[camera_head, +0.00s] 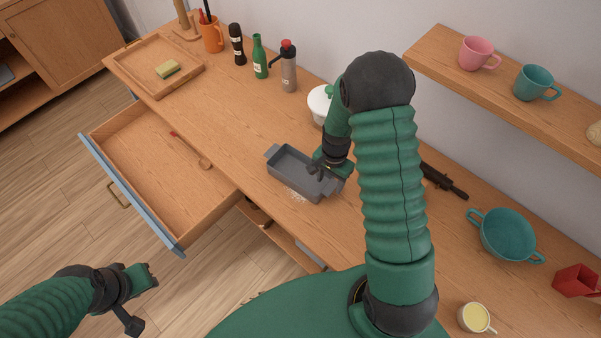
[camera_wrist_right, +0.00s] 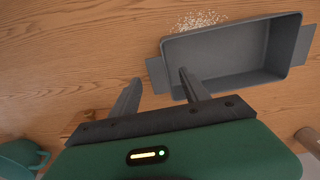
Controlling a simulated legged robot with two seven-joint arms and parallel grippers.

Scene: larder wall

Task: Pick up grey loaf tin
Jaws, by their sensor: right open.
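The grey loaf tin (camera_head: 289,181) stands upright on the wooden counter, with a tab handle at each end. It also shows in the right wrist view (camera_wrist_right: 235,62), empty inside as far as I see. My right gripper (camera_head: 320,171) is over the tin's right end in the head view. In the right wrist view its two fingers (camera_wrist_right: 160,76) are apart, with the tin's near end tab between them and one finger overlapping the end wall. I cannot tell whether they touch. My left gripper (camera_head: 140,285) hangs over the floor, away from the counter; its jaws are unclear.
White crumbs (camera_wrist_right: 200,20) lie beside the tin. An open drawer (camera_head: 160,170) juts out at the left, with a red-tipped utensil inside. A white pot (camera_head: 318,103) stands behind my right wrist. A teal pan (camera_head: 506,236) and a yellow-filled cup (camera_head: 475,318) are at the right.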

